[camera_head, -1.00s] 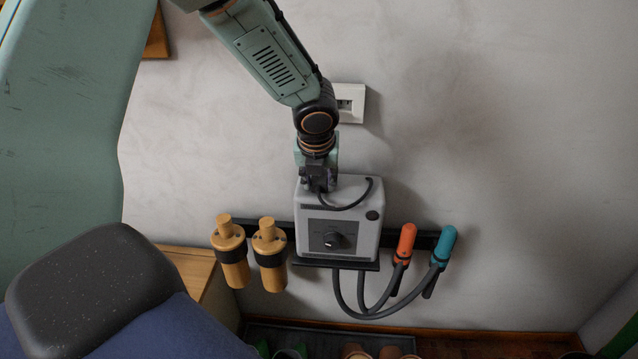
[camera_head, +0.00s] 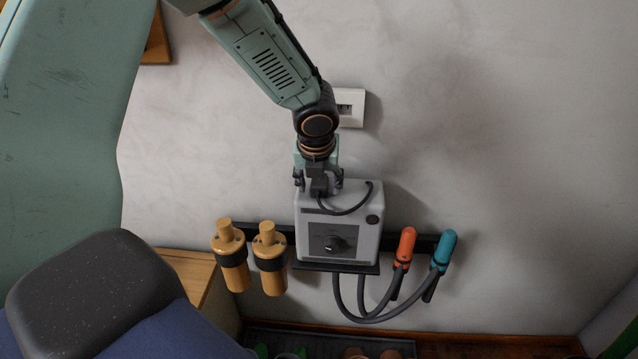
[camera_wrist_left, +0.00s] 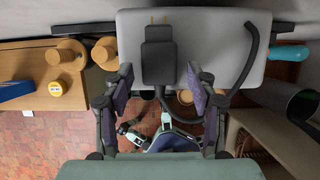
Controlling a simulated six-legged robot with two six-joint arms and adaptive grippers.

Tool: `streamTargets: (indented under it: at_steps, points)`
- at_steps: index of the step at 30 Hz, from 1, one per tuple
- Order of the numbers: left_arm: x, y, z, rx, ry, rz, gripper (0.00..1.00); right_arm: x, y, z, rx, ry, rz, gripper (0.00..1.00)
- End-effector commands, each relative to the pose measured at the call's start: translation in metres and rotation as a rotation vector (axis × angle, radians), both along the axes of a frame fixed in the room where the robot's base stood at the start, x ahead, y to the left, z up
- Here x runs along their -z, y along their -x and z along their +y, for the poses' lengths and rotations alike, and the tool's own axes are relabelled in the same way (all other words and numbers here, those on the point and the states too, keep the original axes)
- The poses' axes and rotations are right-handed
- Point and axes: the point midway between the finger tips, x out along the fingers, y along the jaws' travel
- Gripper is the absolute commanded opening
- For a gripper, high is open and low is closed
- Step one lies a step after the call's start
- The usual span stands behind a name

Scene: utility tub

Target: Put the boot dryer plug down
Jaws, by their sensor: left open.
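The boot dryer plug (camera_head: 319,186) is black and sits at the top of the grey boot dryer box (camera_head: 362,238), its cord looping over the box's front. In the left wrist view the plug (camera_wrist_left: 158,62) lies against the pale box, with two brass prongs at its far end. My left gripper (camera_head: 319,182) is open, with one finger on each side of the plug. In the left wrist view both fingers (camera_wrist_left: 161,90) stand apart from the plug, with visible gaps. Whether the plug rests fully on the box is hard to tell. My right gripper is not in view.
A white wall socket (camera_head: 353,107) is just behind my left arm. Two wooden pegs (camera_head: 270,258) hang left of the box; orange (camera_head: 405,243) and teal (camera_head: 446,246) hose ends hang right. A wooden cabinet (camera_head: 190,270) stands lower left. The wall at right is bare.

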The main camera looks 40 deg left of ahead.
Motion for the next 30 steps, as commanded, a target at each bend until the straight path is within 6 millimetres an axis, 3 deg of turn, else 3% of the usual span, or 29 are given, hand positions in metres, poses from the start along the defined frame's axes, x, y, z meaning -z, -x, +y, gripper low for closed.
streamTargets:
  at_steps: [12,18,26,30]
  points:
    - [-0.081,0.026,-0.017,0.001,0.000,-0.004,0.58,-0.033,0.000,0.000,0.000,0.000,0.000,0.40]
    - [-0.103,0.035,-0.022,0.000,0.000,-0.002,0.58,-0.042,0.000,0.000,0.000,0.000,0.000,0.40]
    - [-0.107,0.039,-0.025,-0.008,0.008,0.002,0.58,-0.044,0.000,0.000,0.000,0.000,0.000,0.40]
    - [-0.071,0.054,-0.048,-0.128,0.116,0.035,0.58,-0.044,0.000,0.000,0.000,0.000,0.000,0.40]
